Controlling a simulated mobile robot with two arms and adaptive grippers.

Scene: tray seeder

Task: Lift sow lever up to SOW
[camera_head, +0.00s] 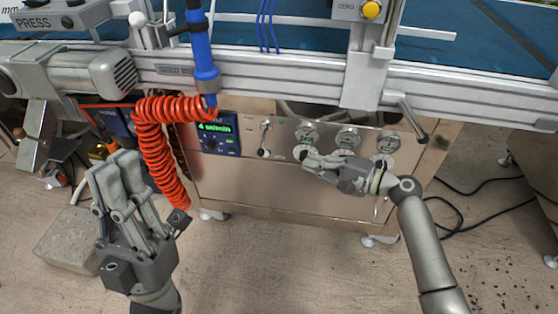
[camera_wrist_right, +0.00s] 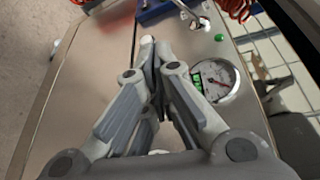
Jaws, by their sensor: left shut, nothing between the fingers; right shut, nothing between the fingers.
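A small metal lever (camera_head: 264,140) stands on the steel front panel, between the blue display and the gauges. It also shows at the top of the right wrist view (camera_wrist_right: 187,10). I cannot read a SOW label. My right gripper (camera_head: 304,155) is shut and empty, its fingertips just right of and slightly below the lever, apart from it. In the right wrist view the closed fingertips (camera_wrist_right: 148,42) point towards the lever's area with a gap between. My left gripper (camera_head: 120,163) is shut and empty, left of the panel and away from it.
The blue display (camera_head: 216,134) is left of the lever. A green button (camera_head: 282,121) and several gauges (camera_head: 348,137) are to its right, partly behind my right gripper. A coiled red hose (camera_head: 160,150) hangs between my left gripper and the panel. A rail (camera_head: 290,75) runs above.

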